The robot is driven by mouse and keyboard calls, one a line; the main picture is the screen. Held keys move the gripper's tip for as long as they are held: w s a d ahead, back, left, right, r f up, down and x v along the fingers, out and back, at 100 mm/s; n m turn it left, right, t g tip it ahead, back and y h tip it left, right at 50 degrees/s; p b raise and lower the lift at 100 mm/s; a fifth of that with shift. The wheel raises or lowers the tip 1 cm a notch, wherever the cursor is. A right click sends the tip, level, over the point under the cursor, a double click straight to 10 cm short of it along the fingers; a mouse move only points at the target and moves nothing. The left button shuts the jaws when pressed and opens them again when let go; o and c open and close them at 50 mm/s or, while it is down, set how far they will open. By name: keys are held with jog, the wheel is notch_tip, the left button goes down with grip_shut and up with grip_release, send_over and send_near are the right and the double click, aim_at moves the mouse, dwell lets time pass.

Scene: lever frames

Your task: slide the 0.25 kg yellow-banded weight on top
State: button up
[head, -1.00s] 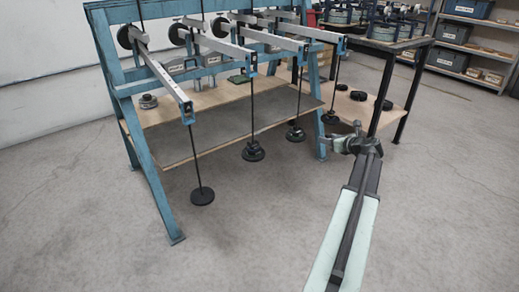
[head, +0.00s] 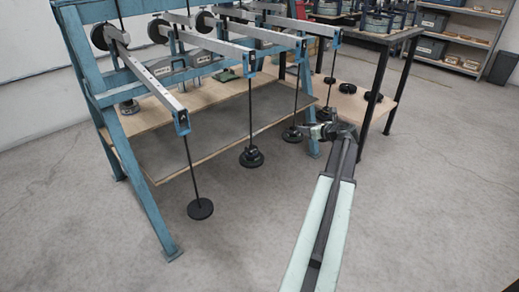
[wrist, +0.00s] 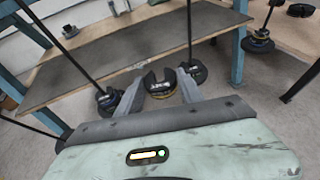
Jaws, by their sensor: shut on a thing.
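My gripper (wrist: 160,92) is shut on a dark slotted weight with a yellow edge (wrist: 161,85). The slot of the weight opens away from me. In the head view my gripper (head: 328,130) is right of the third hanger's weights (head: 292,134); the held weight is hard to make out there. In the wrist view a hanger stack (wrist: 195,71) stands just beyond the right finger, and another stack (wrist: 108,101) is beyond the left finger. The held weight looks apart from both rods. Another hanger stack (wrist: 258,41), with a yellowish lower edge, hangs at the upper right.
The blue frame (head: 150,190) carries several beams with hanging rods. The nearest rod ends in a lone black disc (head: 200,208). A frame leg (wrist: 238,50) stands between two hangers. Loose black weights (head: 347,88) lie on a shelf at right. The floor in front is clear.

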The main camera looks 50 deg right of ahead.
aim_at(255, 150)
jog(key=shift+w+f, duration=0.1)
jog(key=shift+w, duration=0.05)
jog(key=shift+w+a+f+n+t+y+b, duration=0.15)
jog(key=shift+w+a+f+n+y+b, duration=0.4)
jog(key=shift+w+a+f+b, duration=1.4)
jog(key=shift+w+a+f+n+t+y+b, duration=0.1)
jog(key=shift+w+a+f+n+y+b, duration=0.45)
jog(key=shift+w+a+f+b, duration=1.4)
jog(key=shift+w+a+f+n+t+y+b, duration=0.15)
jog(key=shift+w+a+f+n+y+b, duration=0.55)
jog(key=shift+w+a, duration=2.3)
jog(key=shift+s+a+f+m, duration=0.1)
jog(key=shift+a+m, duration=0.2)
jog(key=shift+a, duration=0.1)
jog(key=shift+w, duration=0.9)
jog(key=shift+w+d, duration=0.1)
jog(key=shift+w, duration=0.55)
jog(key=shift+f+b, duration=0.5)
jog(key=shift+b, duration=0.2)
